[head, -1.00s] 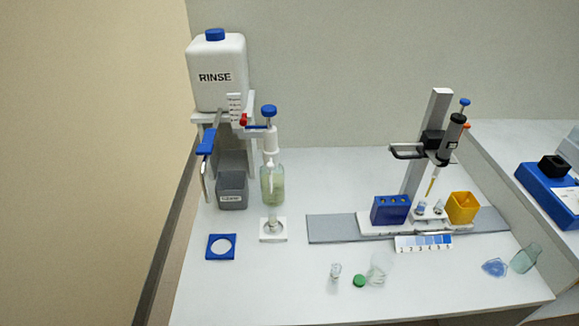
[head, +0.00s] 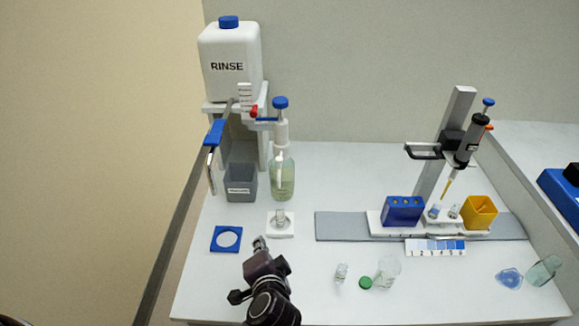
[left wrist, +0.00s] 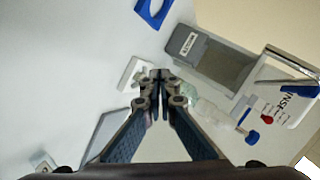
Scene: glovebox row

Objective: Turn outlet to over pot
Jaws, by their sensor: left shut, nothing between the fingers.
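The outlet (head: 213,150), a thin metal spout with a blue grip, sticks out from the rinse tank's stand, its bent end hanging left of the grey bin. It also shows in the left wrist view (left wrist: 290,62). A small clear glass pot (head: 280,216) stands on a white square base (head: 287,231), below and in front of the bottle with a pump top (head: 281,176). My left gripper (head: 260,243) is shut and empty, low in front of the white base and right of the blue square. Its closed fingertips (left wrist: 160,78) show in the left wrist view. My right gripper is out of view.
The white rinse tank (head: 230,65) stands at the back left above a grey bin (head: 241,184). A blue square with a round opening (head: 214,240) lies at the left edge. A pipette stand (head: 440,180) and loose glassware (head: 388,269) are to the right.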

